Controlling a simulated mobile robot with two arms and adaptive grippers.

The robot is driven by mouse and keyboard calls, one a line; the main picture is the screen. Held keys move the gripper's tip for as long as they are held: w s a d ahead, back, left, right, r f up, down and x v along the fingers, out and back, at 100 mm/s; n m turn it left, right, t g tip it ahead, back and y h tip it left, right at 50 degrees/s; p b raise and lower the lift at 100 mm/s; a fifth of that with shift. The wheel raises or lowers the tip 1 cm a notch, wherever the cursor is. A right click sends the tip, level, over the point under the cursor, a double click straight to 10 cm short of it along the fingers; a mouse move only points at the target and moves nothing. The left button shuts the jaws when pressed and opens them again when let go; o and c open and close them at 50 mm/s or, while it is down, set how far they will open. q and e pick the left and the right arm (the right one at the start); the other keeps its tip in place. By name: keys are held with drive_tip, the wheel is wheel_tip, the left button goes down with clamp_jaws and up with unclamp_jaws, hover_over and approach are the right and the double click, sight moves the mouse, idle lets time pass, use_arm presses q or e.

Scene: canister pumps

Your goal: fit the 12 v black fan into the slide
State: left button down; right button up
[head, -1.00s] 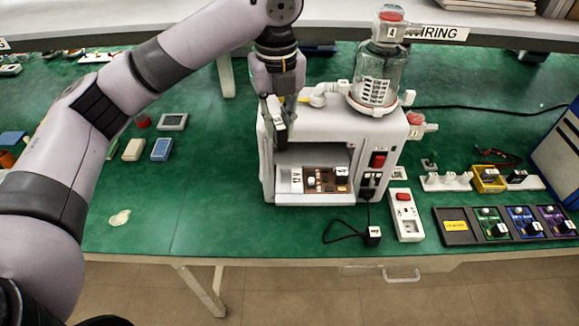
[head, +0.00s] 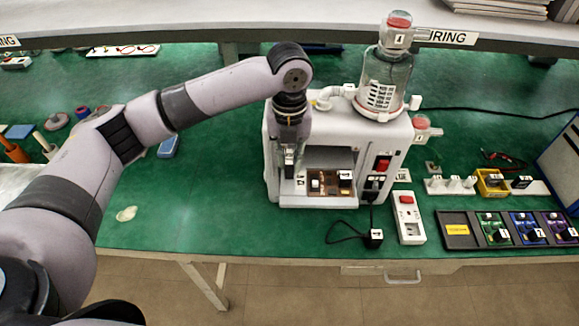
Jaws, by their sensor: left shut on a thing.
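The white canister pump (head: 345,128) stands on the green bench with its front bay open. Its slide (head: 315,201) sits low in the bay, with a brown circuit board (head: 323,182) on it. My left gripper (head: 289,170) points down at the left side of the bay opening, just above the slide's left part. It is shut on a small dark piece, which I take for the black fan; the fingers mostly hide it. I cannot tell whether it touches the slide. The 12 V label seen earlier at the slide's left is now mostly covered. My right gripper is out of view.
A glass canister (head: 385,82) stands on the pump. A white power strip (head: 408,217) and a plug (head: 374,237) lie in front of it. A dark rack (head: 470,240) with green, blue and purple modules is at right.

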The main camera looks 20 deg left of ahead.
sight(290, 168)
use_arm(q)
drive_tip(key=shift+f+p, duration=0.4)
drive_tip(key=shift+f, duration=2)
drive_tip(key=c, duration=1.5)
unclamp_jaws()
drive_tip(key=shift+c, duration=0.2)
drive_tip(key=shift+r, duration=0.45)
wheel_tip(290, 168, up, 11)
drive_tip(key=b, duration=0.3)
drive_tip(key=shift+r, duration=0.1)
